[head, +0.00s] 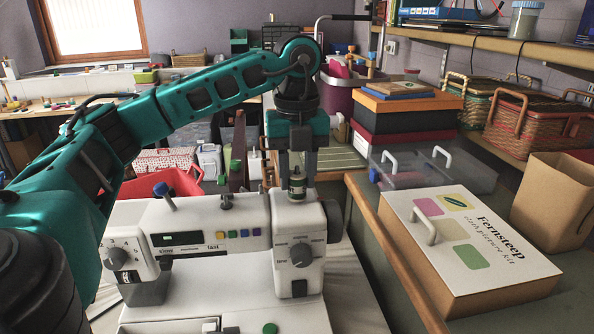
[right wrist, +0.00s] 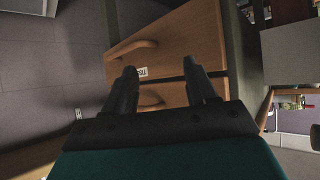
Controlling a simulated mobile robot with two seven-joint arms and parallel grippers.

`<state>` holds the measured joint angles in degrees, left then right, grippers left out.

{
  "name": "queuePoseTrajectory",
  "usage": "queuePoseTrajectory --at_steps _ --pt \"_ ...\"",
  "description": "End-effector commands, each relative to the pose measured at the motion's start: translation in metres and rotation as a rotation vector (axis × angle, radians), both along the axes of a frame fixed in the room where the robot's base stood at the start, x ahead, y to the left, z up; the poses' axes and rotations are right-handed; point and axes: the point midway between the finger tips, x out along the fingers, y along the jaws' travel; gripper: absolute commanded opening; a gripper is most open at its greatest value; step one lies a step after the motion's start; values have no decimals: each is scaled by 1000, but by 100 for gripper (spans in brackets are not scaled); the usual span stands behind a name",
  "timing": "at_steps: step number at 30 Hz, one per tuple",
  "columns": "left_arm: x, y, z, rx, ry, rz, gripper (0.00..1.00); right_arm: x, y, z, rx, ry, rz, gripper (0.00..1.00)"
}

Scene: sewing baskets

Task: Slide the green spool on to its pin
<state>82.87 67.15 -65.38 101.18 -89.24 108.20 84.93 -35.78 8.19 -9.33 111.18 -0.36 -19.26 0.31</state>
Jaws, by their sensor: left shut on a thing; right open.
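The white sewing machine (head: 225,215) stands on the table in the middle of the head view. My left gripper (head: 297,178) points straight down over the right end of the machine's top, shut on the small green spool (head: 297,187). The spool is upright, dark green with a pale band, and partly covered by the fingers. Its lower end is at or just above the machine's top; I cannot tell whether they touch. No pin shows beneath it. My right gripper (right wrist: 160,80) is open and empty in the right wrist view, in front of wooden drawers (right wrist: 175,45).
A red bin (head: 165,185) is behind the machine. A cardboard kit box (head: 470,250) and a clear handled case (head: 435,170) lie to the right.

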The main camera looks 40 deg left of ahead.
Motion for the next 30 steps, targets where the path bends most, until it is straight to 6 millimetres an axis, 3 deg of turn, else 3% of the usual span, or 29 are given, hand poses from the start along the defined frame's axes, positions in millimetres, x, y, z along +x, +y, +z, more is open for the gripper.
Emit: queuePoseTrajectory --at_steps 6,7,16,26,30 --pt "0 0 -6 0 0 0 0 0 0 -4 0 0 0 57" --pt "0 0 -6 0 0 0 37 0 0 -4 0 0 0 57" --pt "0 0 -5 0 0 0 66 0 0 -3 0 0 0 57" --pt "0 0 -4 0 0 0 66 0 0 -3 1 3 1 57" --pt "1 -1 17 -1 -3 -1 66 0 1 1 1 6 1 57"
